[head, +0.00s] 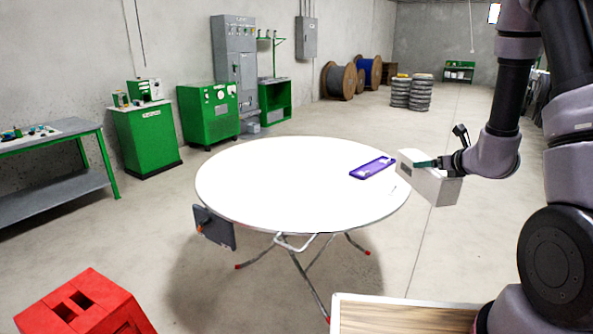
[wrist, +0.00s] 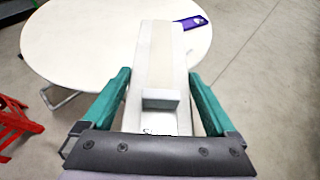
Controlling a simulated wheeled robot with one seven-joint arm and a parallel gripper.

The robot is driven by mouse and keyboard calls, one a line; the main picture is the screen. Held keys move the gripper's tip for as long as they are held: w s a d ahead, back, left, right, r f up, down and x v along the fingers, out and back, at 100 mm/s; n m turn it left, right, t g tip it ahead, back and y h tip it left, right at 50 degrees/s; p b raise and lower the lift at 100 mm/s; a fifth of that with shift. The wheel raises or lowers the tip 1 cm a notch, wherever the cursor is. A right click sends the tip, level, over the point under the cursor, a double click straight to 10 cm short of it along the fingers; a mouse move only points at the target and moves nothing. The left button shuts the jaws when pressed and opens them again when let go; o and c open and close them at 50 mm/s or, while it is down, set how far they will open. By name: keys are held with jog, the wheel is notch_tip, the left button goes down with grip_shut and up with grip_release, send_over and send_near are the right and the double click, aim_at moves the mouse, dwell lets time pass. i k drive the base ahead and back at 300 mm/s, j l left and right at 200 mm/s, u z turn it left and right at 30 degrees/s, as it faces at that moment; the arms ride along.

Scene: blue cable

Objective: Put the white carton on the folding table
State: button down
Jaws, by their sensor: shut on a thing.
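The white carton (head: 440,187) is a long box held in my gripper (head: 437,164) at the right edge of the folding table. In the wrist view the carton (wrist: 163,50) lies between the two green fingers of my gripper (wrist: 160,88) and points away from me. My gripper is shut on it. The folding table (head: 270,190) has a round white top and folding metal legs. Its top (wrist: 75,45) also shows behind the carton in the wrist view. From the head view, the carton overlaps the table's right rim; its height above the top is hard to tell.
A purple tray-like object (head: 373,168) lies on the table's right side, close to the carton. A small thin item lies near it. The table's middle and left are clear. A red step-like object (head: 85,305) stands at the lower left. A wood-topped surface (head: 400,318) is in front.

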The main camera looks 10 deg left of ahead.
aim_at(339, 185)
jog(key=i+u, duration=0.15)
jog(key=i, duration=0.55)
jog(key=i+l+u, duration=0.2)
jog(key=i, duration=0.45)
